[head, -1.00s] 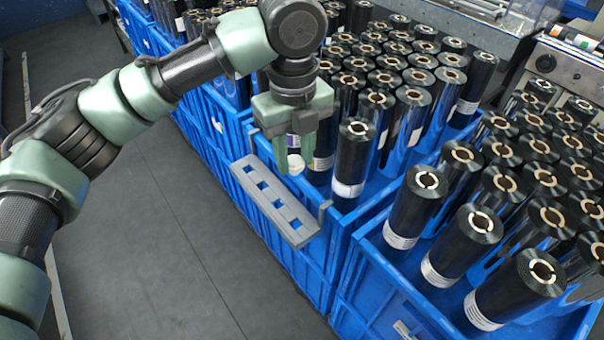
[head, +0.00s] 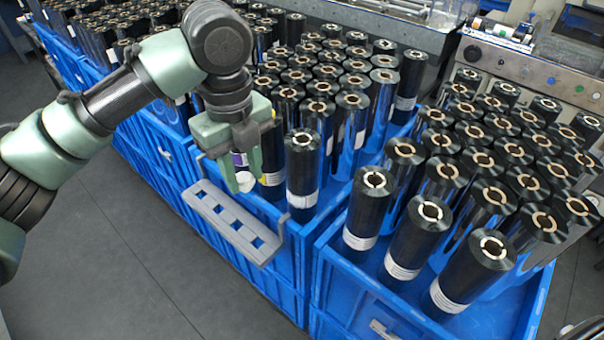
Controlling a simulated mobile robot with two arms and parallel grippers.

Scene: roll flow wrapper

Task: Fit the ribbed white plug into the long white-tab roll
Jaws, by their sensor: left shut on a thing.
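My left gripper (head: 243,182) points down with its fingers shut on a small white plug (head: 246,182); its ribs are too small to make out. It holds the plug above the inner side of a grey slotted rack (head: 215,213) on the crate's front edge. Just right of the gripper, a tall black roll (head: 302,165) with a white band low on its side stands upright in the crate. Several other black rolls (head: 408,235) also carry white bands, so I cannot tell which is the long white-tab roll. My right gripper is not in view.
Blue crates (head: 310,240) full of upright black rolls fill the middle and right. Rolls stand close behind the left gripper, one with a purple label. A machine (head: 540,65) stands at the back right. The grey floor (head: 110,250) at the left is clear.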

